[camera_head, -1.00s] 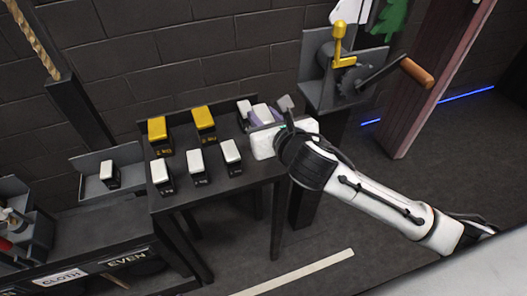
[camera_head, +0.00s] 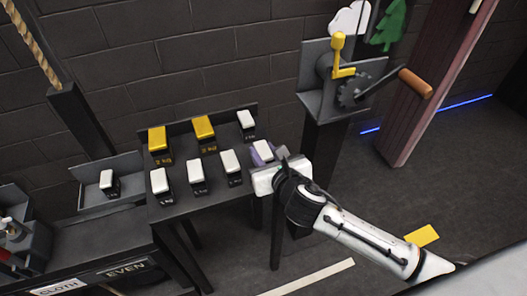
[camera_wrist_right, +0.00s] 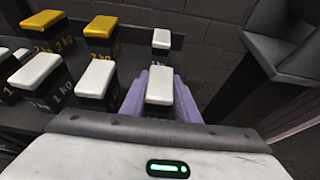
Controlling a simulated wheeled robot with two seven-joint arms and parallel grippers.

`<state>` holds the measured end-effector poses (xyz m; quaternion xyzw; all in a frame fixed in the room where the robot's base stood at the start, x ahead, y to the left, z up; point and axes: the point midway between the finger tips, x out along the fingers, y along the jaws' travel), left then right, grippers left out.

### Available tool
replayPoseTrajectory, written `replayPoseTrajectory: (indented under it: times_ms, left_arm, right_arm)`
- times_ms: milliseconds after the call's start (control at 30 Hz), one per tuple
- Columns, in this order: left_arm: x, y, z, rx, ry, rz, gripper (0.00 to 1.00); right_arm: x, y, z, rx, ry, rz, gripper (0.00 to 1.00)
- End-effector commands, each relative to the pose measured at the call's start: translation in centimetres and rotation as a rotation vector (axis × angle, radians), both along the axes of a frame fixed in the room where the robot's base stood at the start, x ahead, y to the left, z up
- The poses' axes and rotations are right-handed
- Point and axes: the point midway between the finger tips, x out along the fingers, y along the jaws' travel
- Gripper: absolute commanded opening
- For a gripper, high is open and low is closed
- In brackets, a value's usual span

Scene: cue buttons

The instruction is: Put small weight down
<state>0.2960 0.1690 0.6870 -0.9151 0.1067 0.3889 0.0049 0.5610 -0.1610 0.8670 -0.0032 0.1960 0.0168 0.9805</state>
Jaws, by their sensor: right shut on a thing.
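My right gripper (camera_head: 264,153) is shut on a small weight with a white top (camera_head: 262,150), at the right end of the front row on the dark table (camera_head: 205,188). In the right wrist view the purple fingers (camera_wrist_right: 160,95) stand on both sides of this weight (camera_wrist_right: 159,86). I cannot tell whether its base touches the table. Several other white-topped weights stand to its left, the nearest being a white weight (camera_head: 230,160). Another white weight (camera_head: 246,119) stands behind it. My left gripper is not in view.
Two yellow weights marked 2 kg (camera_head: 157,140) stand in the back row. A lone white weight (camera_head: 107,180) sits on a lower stand at left. A crank mechanism (camera_head: 352,90) on a post rises right of the table. Signs read CLOTH (camera_head: 57,286) and EVEN (camera_head: 126,268).

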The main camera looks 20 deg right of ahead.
Motion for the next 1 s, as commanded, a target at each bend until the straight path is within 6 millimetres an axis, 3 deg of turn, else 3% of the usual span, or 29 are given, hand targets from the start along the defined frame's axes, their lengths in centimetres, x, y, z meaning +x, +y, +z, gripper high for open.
replayPoseTrajectory:
  times_ms: [133,167,267,667,1000]
  left_arm:
    - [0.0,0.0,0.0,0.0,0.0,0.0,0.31]
    - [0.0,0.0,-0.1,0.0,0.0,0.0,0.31]
    - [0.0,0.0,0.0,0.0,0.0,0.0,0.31]
    - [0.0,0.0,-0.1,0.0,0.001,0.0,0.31]
    - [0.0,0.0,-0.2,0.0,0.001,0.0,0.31]
  right_arm:
    - [0.2,0.1,0.3,0.0,-0.01,0.002,0.0]
    - [0.0,0.0,-0.2,-0.001,0.0,0.0,0.31]
    - [0.0,0.0,-0.2,-0.001,0.0,0.0,0.47]
    - [-0.5,0.0,0.2,-0.001,0.0,0.002,0.47]
    - [-6.6,-0.2,2.7,-0.001,0.001,0.004,0.47]
